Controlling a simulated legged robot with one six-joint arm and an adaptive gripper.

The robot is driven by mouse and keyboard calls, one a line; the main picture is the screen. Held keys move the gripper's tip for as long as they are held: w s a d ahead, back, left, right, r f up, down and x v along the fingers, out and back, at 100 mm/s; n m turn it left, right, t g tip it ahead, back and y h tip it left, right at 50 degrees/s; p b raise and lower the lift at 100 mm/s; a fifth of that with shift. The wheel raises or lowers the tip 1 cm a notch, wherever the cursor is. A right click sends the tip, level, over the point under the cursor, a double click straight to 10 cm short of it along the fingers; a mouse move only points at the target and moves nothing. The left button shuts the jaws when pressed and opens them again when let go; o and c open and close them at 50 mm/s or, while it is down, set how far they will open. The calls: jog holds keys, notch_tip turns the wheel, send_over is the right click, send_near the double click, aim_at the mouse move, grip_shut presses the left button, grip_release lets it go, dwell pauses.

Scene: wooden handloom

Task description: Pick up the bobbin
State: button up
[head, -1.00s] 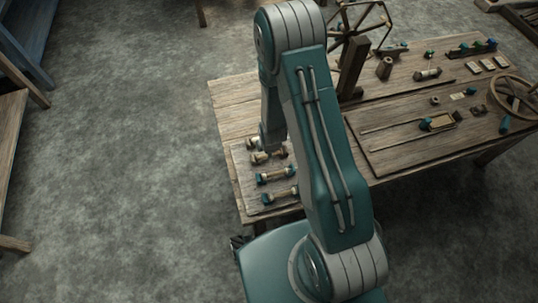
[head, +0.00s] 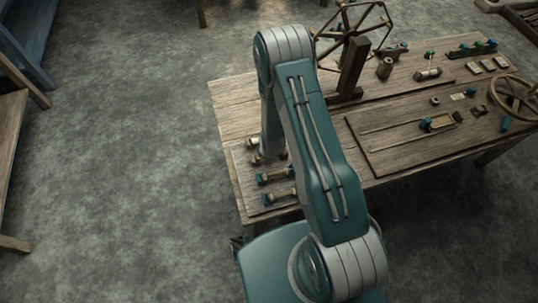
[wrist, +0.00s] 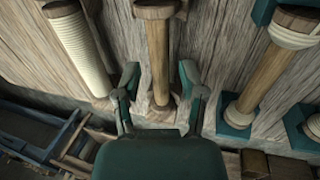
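A bare wooden bobbin (wrist: 159,52) with a brown top end lies on the wooden board between the two fingers of my gripper (wrist: 160,78) in the wrist view. The fingers are open, one on each side, with a visible gap to the shaft. A cream thread-wound bobbin (wrist: 77,42) lies to the left. In the head view, two teal-ended bobbins (head: 276,175) (head: 279,197) show on the board, while my arm mostly hides the bobbin at my gripper.
The wooden table (head: 232,100) carries a spoked wheel frame (head: 354,30) behind my arm. To the right are a flat board with a shuttle (head: 438,123), small parts and a round wheel (head: 515,97). Open floor lies left of the table.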

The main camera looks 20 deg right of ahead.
jog(key=c, duration=0.4)
jog(key=shift+r, duration=0.15)
